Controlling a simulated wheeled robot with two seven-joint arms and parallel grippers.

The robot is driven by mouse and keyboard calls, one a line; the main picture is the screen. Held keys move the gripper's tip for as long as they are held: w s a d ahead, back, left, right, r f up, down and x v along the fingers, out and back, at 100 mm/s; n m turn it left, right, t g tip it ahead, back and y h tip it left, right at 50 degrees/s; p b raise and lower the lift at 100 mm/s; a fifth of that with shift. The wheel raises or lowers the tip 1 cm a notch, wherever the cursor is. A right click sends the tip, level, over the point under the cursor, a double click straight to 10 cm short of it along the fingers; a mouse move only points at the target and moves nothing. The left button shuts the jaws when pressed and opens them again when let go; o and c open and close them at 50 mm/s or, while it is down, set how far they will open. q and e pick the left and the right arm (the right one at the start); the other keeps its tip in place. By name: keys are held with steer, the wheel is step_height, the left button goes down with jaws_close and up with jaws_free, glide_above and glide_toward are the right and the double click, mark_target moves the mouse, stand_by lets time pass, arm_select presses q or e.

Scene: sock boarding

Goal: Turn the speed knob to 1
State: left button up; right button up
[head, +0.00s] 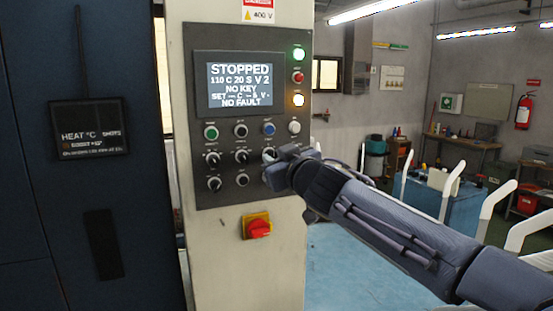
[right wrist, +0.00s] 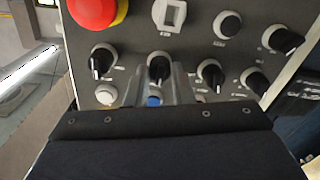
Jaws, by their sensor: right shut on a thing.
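The grey control panel (head: 223,110) carries several black knobs with white pointers. My right gripper (head: 272,157) is at the panel's right side, in the knob row just under the blue button (head: 269,128). In the right wrist view, where the panel appears upside down, its fingers (right wrist: 163,84) are shut on a black knob (right wrist: 158,66) beside the blue button (right wrist: 155,100). The knob labels are too small to read, so I cannot confirm by name that this is the speed knob. The screen (head: 240,85) reads STOPPED, 110 C 20 S V 2, NO KEY, NO FAULT. My left gripper is out of view.
Neighbouring knobs (right wrist: 103,60) and (right wrist: 210,74) sit close on both sides of the held knob. A red and yellow emergency stop (right wrist: 97,9) and a white key switch (right wrist: 169,14) are near. A red-yellow main switch (head: 257,226) is below the panel.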

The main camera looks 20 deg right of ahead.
steer(key=shift+n, duration=0.3)
jaws_close()
steer(key=n, duration=0.4)
steer(key=shift+d, duration=0.1)
steer(key=n, duration=0.4)
stand_by(0.4)
steer(key=o, duration=0.9)
jaws_free()
steer(key=shift+s, duration=0.1)
